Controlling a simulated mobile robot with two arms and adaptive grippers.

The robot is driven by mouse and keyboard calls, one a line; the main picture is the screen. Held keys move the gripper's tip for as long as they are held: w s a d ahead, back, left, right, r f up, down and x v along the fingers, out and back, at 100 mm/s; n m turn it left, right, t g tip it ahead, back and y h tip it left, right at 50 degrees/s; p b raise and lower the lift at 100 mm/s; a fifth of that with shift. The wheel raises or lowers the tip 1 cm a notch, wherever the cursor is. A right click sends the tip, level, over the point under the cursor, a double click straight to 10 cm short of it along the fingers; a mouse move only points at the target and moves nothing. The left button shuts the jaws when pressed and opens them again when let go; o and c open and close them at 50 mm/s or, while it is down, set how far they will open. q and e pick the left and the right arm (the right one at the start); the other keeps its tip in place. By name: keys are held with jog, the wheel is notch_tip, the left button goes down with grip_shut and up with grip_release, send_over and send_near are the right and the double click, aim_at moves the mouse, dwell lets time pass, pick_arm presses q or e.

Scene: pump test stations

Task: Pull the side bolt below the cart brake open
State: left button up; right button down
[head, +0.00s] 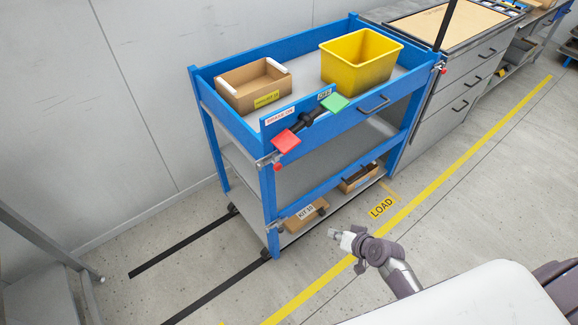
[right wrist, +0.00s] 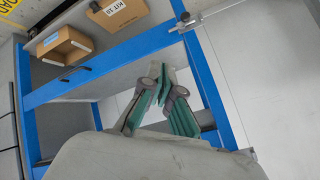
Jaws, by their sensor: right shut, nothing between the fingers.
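The blue cart (head: 240,122) has a brake lever (head: 307,119) with a red pad and a green pad on its near face. Below the red pad, a small metal bolt-like fitting with a red part (head: 277,162) sits at the cart's corner post. A dark knob with a thin metal rod (right wrist: 187,21) shows at a blue post in the right wrist view; I cannot tell if it is the same fitting. My right gripper (head: 334,233) is shut and empty, low in front of the cart and apart from it. Its fingertips also show in the right wrist view (right wrist: 161,70).
A yellow bin (head: 358,68) and a cardboard box (head: 255,88) stand on the cart's top. Boxes (head: 305,216) lie on its bottom shelf. A drawer bench (head: 465,75) adjoins at right. Yellow floor tape (head: 440,169) crosses open floor in front.

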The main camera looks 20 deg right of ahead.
jog(key=w+a+r+t+y+b, duration=0.1)
jog(key=w+r+t+y, duration=0.1)
jog(key=r, duration=1.1)
jog(key=w+a+r+n+t+y, duration=0.1)
jog(key=w+r+t+y, duration=0.1)
jog(key=r, duration=1)
jog(key=w+y, duration=0.1)
jog(key=w, duration=0.1)
jog(key=shift+w+a+r+t+b, duration=0.25)
jog(key=shift+w+r+t+b, duration=0.05)
jog(key=shift+r+b, duration=0.1)
jog(key=shift+w+a+f+p, duration=0.55)
jog(key=shift+w+a+f, duration=0.25)
jog(key=shift+w+a, duration=0.45)
jog(key=shift+w+a+f+p, duration=0.5)
jog(key=shift+w+a+f, duration=0.3)
jog(key=shift+w+a, duration=0.5)
jog(key=shift+w+a+f+p, duration=0.55)
jog(key=shift+w+a+f, duration=0.25)
jog(key=shift+w+a, duration=0.45)
